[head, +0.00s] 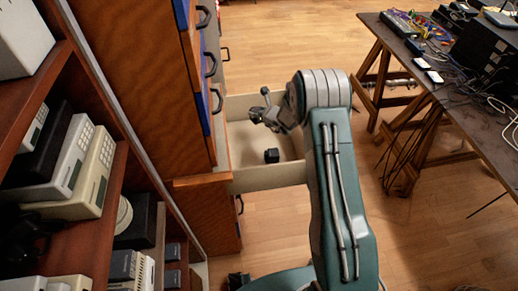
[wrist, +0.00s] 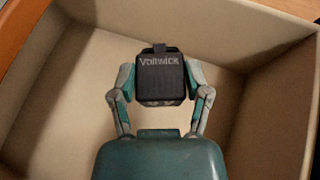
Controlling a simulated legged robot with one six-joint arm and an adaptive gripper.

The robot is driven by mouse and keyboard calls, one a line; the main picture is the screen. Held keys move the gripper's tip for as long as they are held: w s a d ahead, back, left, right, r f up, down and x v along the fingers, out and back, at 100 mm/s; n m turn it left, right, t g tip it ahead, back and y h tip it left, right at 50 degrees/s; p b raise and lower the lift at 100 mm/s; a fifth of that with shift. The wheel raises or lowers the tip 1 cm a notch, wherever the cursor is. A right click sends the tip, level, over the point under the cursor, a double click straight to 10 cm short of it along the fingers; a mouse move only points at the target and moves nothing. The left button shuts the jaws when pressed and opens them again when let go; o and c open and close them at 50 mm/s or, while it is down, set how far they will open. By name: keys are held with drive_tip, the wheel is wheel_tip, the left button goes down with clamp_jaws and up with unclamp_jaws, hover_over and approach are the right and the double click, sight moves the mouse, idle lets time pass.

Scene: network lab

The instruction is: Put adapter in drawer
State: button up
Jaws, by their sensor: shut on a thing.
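The adapter is a black block marked "Voltwick" (wrist: 160,72), held between the two fingers of my gripper (wrist: 160,88) in the wrist view. The fingers press on its left and right sides. Behind it are the beige floor and walls of the open drawer (wrist: 262,75). In the head view, my gripper (head: 263,108) is over the pulled-out drawer (head: 268,178). A small black block (head: 271,156) shows against the drawer's inside, below the gripper; I cannot tell whether it is the same adapter. My arm hides the drawer's right end.
Wooden cabinet fronts with dark handles (head: 211,64) rise left of the drawer. A shelf with beige devices (head: 78,165) stands at far left. A trestle table (head: 470,115) with cables and boxes is at right. Floor between is clear.

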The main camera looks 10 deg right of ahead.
drive_tip(key=f, duration=0.6)
drive_tip(key=shift+w+a+f, duration=0.1)
drive_tip(key=shift+a+f, duration=0.05)
drive_tip(key=shift+a, duration=0.25)
drive_tip(key=f, duration=0.3)
drive_tip(key=shift+d+f, duration=0.2)
drive_tip(key=shift+f, duration=0.2)
drive_tip(key=o, duration=1.3)
drive_tip(key=shift+a, duration=0.1)
